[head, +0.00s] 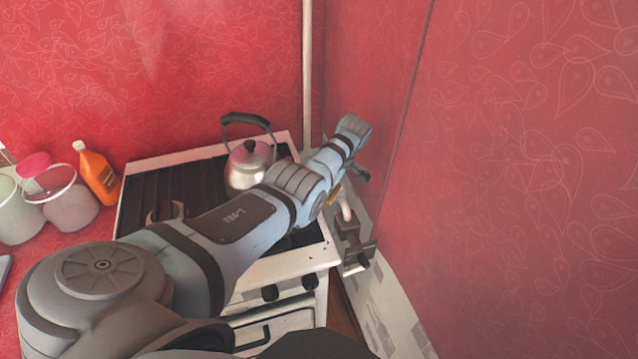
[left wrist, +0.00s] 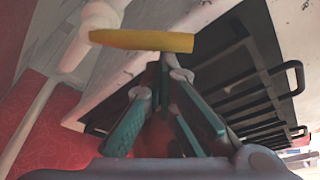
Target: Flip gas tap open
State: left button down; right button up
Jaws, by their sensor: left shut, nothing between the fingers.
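The gas tap's yellow lever (left wrist: 140,40) lies crosswise in the left wrist view, just beyond my fingertips. Its left end is at a white pipe fitting (left wrist: 100,17). My left gripper (left wrist: 168,72) is shut and empty, its tips close under the lever's right half; I cannot tell whether they touch. In the head view only a small yellow bit of the lever (head: 334,194) shows past my left arm, which reaches across the stove and hides most of the tap and gripper. My right gripper is not in view.
A white stove (head: 262,270) with black grates stands below my arm. A kettle (head: 249,163) is on its back right. An orange bottle (head: 98,175) and jars (head: 70,198) stand left of it. The red wall (head: 520,180) is close on the right.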

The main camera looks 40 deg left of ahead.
aim_at(333, 198)
pick_arm(q)
jog(key=d+n+b, duration=0.1)
jog(key=d, duration=0.1)
jog(key=shift+d+f, duration=0.1)
jog(key=shift+d, duration=0.25)
jog(key=shift+w+d, duration=0.1)
jog(key=shift+d, duration=0.35)
jog(key=shift+w+d, duration=0.2)
jog(key=shift+d, duration=0.15)
jog(key=shift+w+d, duration=0.15)
jog(key=shift+d, duration=0.1)
